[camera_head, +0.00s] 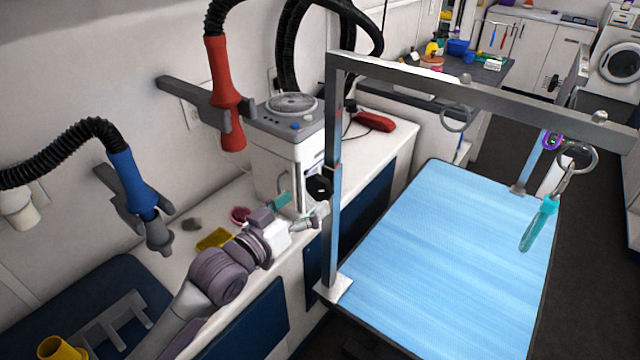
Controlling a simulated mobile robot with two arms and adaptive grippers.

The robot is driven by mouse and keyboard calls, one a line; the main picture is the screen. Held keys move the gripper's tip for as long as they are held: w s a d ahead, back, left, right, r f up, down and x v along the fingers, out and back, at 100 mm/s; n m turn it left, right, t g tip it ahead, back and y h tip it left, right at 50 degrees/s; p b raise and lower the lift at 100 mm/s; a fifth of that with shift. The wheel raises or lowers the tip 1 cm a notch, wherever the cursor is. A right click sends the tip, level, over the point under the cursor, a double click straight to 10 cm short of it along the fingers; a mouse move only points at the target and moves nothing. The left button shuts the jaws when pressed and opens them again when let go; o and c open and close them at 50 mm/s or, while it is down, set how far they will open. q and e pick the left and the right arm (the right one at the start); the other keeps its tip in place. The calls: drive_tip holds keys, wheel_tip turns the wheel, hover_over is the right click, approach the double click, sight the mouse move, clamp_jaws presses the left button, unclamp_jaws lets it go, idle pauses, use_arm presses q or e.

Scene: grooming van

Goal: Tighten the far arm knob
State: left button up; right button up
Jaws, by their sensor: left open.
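A grey grooming arm frame stands over the blue grooming table (440,270). Its left post (334,220) carries a round black knob (319,188) on its left side. A second post (529,165) stands at the table's far right corner. A dark knob-like part (554,84) shows near its top, too small to tell how tight it is. A purple ringed part with a dark middle (552,140) shows lower on it. My left gripper (317,217) is open, just below the black knob and close to the left post; contact cannot be told. My right gripper is out of view.
A white machine (285,150) stands on the counter behind my left arm. A red dryer nozzle (226,95) and a blue one (135,185) hang from black hoses. The tabletop is clear.

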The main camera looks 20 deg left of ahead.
sight(317, 192)
use_arm(q)
drive_tip(key=x, duration=0.5)
drive_tip(key=shift+w+d+p, duration=0.1)
drive_tip(key=shift+w+p, duration=0.15)
drive_tip(key=shift+p, duration=0.15)
drive_tip(key=c, duration=1.1)
drive_tip(key=shift+c, duration=0.2)
